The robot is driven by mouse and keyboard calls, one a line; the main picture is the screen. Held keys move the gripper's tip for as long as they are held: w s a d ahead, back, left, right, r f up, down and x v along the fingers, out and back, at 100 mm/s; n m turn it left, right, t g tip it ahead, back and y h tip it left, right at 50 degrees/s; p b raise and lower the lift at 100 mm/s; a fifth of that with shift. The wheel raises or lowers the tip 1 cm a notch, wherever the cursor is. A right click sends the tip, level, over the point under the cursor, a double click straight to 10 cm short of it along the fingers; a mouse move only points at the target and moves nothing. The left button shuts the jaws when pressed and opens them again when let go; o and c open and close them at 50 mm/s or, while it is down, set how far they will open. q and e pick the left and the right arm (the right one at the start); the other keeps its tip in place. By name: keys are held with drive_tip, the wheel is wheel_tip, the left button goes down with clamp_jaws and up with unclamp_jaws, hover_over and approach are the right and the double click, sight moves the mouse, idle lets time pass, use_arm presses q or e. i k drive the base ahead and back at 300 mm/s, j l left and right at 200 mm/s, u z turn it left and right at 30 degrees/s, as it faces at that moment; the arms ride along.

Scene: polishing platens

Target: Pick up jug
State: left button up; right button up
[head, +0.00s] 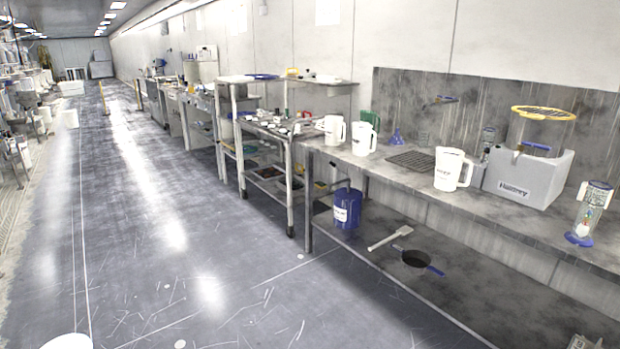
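Several white jugs with handles stand upright on the long grey bench at the right of the head view. The nearest jug (449,169) stands beside a grey box-shaped unit, with its handle to the right. A second jug (362,139) and a third jug (333,131) stand close together farther left on the same bench. Neither of my grippers is in view, and no gripper is touching a jug.
The grey bench (545,235) also holds a grey unit (525,180), a dark drain grid (412,160) and a clear cylinder with a blue base (588,215). A blue tub (347,208) and a black pan (415,258) sit on its lower shelf. The floor (150,220) at left is open.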

sight(362, 133)
drive_tip(key=i+z, duration=0.1)
drive_tip(key=i, duration=0.4)
drive_tip(key=i+j+z, duration=0.1)
drive_tip(key=i, duration=0.35)
drive_tip(key=i+j+z, duration=0.1)
drive_tip(key=i, duration=0.4)
drive_tip(key=i+j, duration=0.25)
drive_tip(key=i, duration=0.25)
drive_tip(key=l+z, duration=0.05)
